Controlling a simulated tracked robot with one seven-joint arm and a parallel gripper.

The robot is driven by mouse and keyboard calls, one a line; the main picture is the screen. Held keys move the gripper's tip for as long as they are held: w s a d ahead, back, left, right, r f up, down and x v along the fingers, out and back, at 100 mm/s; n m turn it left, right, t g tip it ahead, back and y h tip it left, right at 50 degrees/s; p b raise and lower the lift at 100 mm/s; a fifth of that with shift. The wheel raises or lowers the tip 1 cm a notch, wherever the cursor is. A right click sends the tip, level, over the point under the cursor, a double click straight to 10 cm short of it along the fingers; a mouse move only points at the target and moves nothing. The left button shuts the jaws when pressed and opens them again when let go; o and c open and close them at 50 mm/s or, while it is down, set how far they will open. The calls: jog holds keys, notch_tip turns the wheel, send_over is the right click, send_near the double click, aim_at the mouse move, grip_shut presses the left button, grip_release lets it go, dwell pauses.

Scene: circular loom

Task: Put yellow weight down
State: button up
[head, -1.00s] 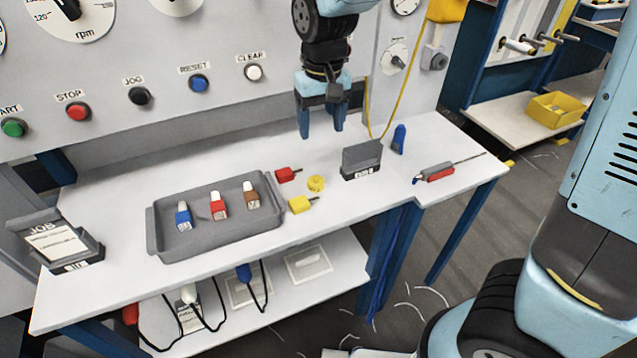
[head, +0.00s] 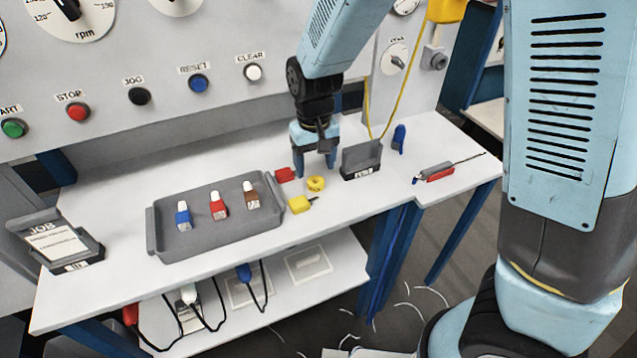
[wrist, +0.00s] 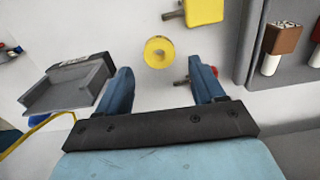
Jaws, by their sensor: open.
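The yellow weight (head: 316,184) is a small round piece with a hole in its middle. It lies on the white bench top to the right of the grey tray, and it also shows in the wrist view (wrist: 159,52). My gripper (head: 314,172) is open and empty, pointing down just behind the weight, close to the bench. In the wrist view my two blue fingers (wrist: 162,78) are spread apart, with the weight a little beyond their tips, near the middle of the gap. Nothing is between the fingers.
A yellow block with a pin (head: 300,204) and a red one (head: 284,175) lie close to the weight. A grey holder (head: 361,160) stands to its right. The grey tray (head: 152,232) holds three small bottles. A screwdriver (head: 438,173) lies far right.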

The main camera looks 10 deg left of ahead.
aim_at(316, 176)
jog(key=shift+d+f, duration=0.1)
jog(key=shift+f, duration=2)
jog(key=shift+c, duration=0.4)
jog(key=c, duration=1.1)
jog(key=shift+r, duration=0.65)
jog(key=s+d+r, duration=0.2)
jog(key=s+r, duration=0.2)
jog(key=s+d+r, duration=0.3)
jog(key=s, duration=0.1)
jog(key=s+d+r, duration=0.2)
jog(key=s+r, duration=0.2)
jog(key=shift+d+r, duration=0.2)
jog(key=shift+r, duration=0.15)
